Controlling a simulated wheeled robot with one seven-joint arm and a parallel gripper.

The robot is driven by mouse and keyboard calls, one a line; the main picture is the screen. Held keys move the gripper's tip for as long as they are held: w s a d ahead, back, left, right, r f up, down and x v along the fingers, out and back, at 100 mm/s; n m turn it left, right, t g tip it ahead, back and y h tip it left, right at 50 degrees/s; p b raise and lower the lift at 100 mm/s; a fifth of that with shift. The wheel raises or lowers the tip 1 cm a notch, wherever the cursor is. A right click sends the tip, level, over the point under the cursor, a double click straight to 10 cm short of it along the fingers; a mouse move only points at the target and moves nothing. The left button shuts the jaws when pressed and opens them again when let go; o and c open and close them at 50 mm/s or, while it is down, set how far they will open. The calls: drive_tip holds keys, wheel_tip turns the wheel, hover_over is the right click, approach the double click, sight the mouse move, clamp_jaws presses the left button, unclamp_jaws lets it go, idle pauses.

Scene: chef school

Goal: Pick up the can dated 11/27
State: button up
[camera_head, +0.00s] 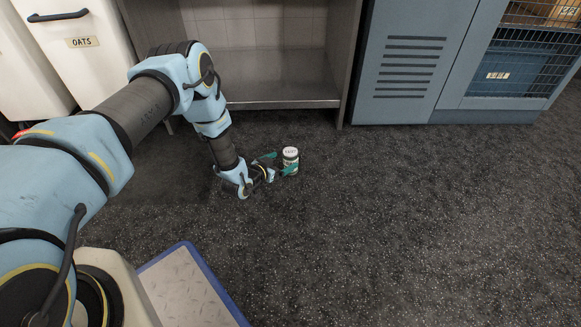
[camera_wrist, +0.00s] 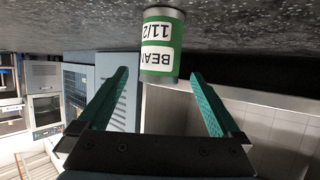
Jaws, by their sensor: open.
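A small can (camera_head: 290,154) with a pale top and a green-and-white body stands upright on the dark floor. In the wrist view, which is upside down, the can (camera_wrist: 162,42) shows a white label reading "BEAN" and "11/2"; the rest of each line is out of sight around its curve. The marking on its top is too small to read in the head view. My gripper (camera_head: 279,164) is low beside the can, its green fingers open toward it. In the wrist view my gripper (camera_wrist: 160,76) has the can centred just beyond the fingertips, with nothing held.
A metal shelf unit (camera_head: 285,103) stands behind the can. A blue-grey cabinet (camera_head: 405,70) is at the back right, with a blue crate (camera_head: 515,75) behind wire mesh. A white bin labelled OATS (camera_head: 95,65) is at the left. The floor (camera_head: 420,220) right of the can is clear.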

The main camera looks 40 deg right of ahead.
sight(295, 153)
drive_tip(key=b+x, duration=0.4)
drive_tip(key=x, duration=0.4)
drive_tip(key=shift+w+d+b, duration=0.15)
drive_tip(key=shift+d+b, duration=0.2)
drive_tip(key=shift+d, duration=0.1)
drive_tip(key=shift+r, duration=0.1)
clamp_jaws()
idle(0.3)
